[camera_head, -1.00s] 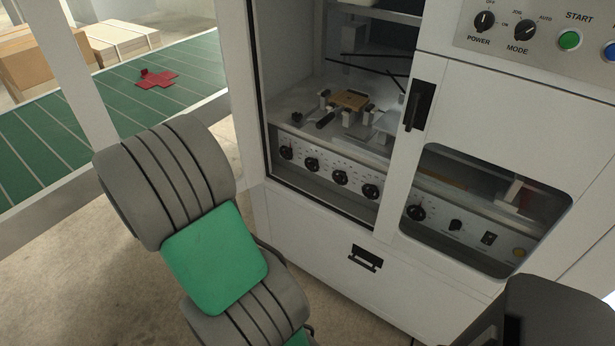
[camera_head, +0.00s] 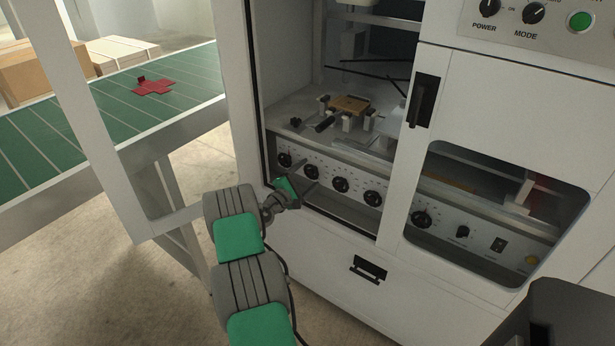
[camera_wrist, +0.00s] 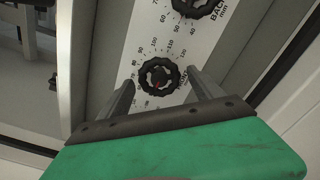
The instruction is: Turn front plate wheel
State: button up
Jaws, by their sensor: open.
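The front plate wheel is the leftmost black knob (camera_head: 285,160) on the white dial panel inside the machine's open left bay. In the wrist view this black wheel (camera_wrist: 158,77) has a red mark and a printed number scale; its label is partly hidden by a finger. My gripper (camera_head: 299,173) is at the bay opening, pointing at the panel near the wheel. In the wrist view its two fingers stand apart on either side of the wheel. Whether they touch it cannot be told. The back wheel (camera_wrist: 195,5) shows at the top edge.
Several more knobs run right along the panel. A black-handled right door (camera_head: 500,150) is closed beside the bay. The open door frame (camera_head: 105,130) stands at left, close to my arm. A green conveyor (camera_head: 100,115) carries a red cross-shaped blank (camera_head: 154,88).

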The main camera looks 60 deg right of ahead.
jog(key=shift+d, duration=0.25)
jog(key=shift+c, duration=0.4)
jog(key=c, duration=1.3)
